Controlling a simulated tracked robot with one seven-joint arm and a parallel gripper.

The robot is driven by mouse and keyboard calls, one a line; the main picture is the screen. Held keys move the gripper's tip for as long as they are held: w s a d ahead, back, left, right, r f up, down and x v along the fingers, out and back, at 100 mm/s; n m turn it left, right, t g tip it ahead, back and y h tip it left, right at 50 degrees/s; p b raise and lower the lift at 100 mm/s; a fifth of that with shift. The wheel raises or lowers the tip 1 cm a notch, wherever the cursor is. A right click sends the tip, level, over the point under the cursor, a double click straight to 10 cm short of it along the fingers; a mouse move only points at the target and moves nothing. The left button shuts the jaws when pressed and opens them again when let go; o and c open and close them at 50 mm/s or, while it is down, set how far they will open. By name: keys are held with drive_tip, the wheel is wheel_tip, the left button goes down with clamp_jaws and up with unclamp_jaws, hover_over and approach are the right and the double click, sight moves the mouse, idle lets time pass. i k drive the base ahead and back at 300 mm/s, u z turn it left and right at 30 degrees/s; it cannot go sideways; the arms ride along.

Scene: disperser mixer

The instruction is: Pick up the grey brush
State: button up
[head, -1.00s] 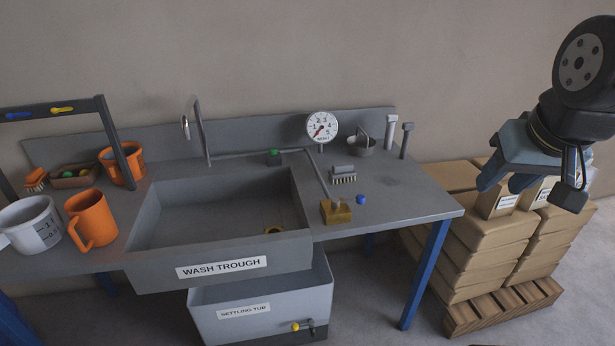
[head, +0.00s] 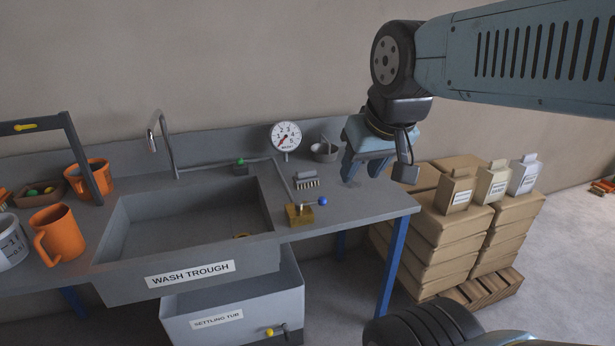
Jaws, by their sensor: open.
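The grey brush (head: 307,180) lies on the right part of the wash bench, bristles down, between the wash trough and the bench's right end. It has a grey back and pale bristles. My gripper (head: 378,178) is open and empty. It appears to the right of the brush in the picture, in front of the bench's back right corner, apart from the brush. Its height above the bench is hard to judge.
A brass block with a blue-knobbed lever (head: 300,214) stands just in front of the brush. A pressure gauge (head: 285,137) and a grey pot (head: 325,152) stand behind it. The wash trough (head: 190,262) lies left. Stacked sacks (head: 425,240) stand right of the bench.

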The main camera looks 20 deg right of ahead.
sight(305, 178)
drive_tip(key=u, duration=0.4)
drive_tip(key=i, duration=1)
drive_tip(key=z, duration=0.35)
